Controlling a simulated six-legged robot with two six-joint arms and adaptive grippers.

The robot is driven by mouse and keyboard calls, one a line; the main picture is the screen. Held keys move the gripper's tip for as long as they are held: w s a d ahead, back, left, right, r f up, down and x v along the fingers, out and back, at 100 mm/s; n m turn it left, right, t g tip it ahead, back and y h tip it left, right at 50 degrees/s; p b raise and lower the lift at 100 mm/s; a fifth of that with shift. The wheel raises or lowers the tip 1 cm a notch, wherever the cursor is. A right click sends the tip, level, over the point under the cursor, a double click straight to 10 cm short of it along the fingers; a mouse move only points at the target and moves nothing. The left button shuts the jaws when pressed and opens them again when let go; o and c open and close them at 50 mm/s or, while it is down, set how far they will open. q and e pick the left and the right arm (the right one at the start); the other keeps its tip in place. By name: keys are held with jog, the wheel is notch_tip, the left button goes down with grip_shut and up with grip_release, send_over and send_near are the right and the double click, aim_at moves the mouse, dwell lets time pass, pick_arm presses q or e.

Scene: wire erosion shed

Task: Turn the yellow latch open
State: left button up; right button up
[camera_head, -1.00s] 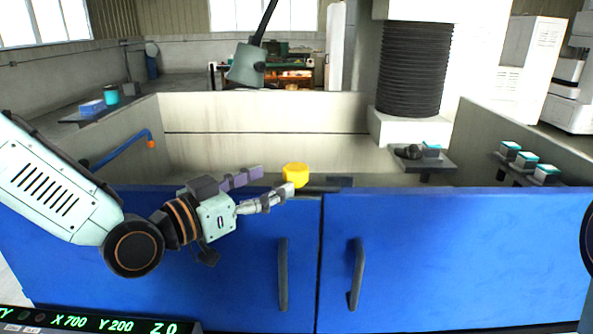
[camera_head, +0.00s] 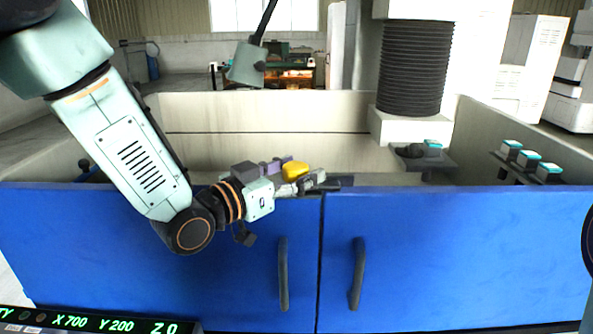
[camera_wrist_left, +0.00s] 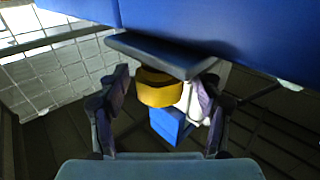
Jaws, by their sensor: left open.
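The yellow latch (camera_head: 295,169) is a rounded knob at the top edge of the blue doors, near the seam between them. In the left wrist view the latch (camera_wrist_left: 157,88) sits between my two fingers, with a dark bar beside it. My left gripper (camera_head: 300,174) is open around the latch; its fingers (camera_wrist_left: 163,98) stand on either side. Whether either finger touches the latch I cannot tell. The near finger hides part of the latch in the head view. My right gripper is not in view.
Two blue doors (camera_head: 420,255) with dark vertical handles close the front of a pale tank. A lamp head (camera_head: 247,64) hangs above the tank. A dark shelf (camera_head: 425,157) and several teal-topped blocks (camera_head: 528,160) are at the right.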

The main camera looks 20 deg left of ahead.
pick_arm(q)
jog(key=shift+s+a, duration=0.15)
jog(key=shift+s, duration=0.05)
jog(key=shift+w+d, duration=0.25)
jog(key=c, duration=0.5)
grip_shut()
